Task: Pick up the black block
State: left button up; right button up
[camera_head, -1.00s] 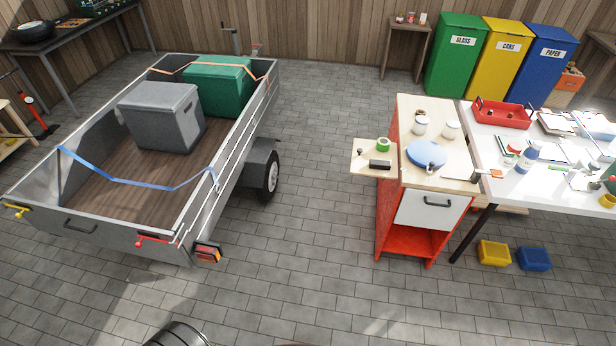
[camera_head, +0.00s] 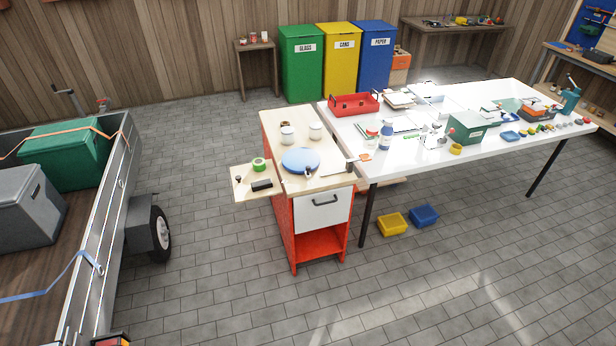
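The black block (camera_head: 262,185) is a small dark bar. It lies on the pale wooden side shelf (camera_head: 241,193) at the left of the orange-red workbench cabinet. A green tape roll (camera_head: 259,164) lies just behind it, and a small dark knob-like item (camera_head: 238,180) is to its left. Neither of my grippers shows in the head view, so their state and distance to the block are hidden.
A cluttered white table (camera_head: 345,130) adjoins on the right. A trailer (camera_head: 110,200) stands left. Paved floor (camera_head: 210,290) in front of the cabinet is clear.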

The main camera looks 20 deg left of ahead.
aim_at(267, 184)
jog(key=z, duration=0.35)
jog(key=i, duration=1.4)
jog(key=u, duration=1.05)
jog(key=i, duration=0.5)
jog(key=u, duration=0.6)
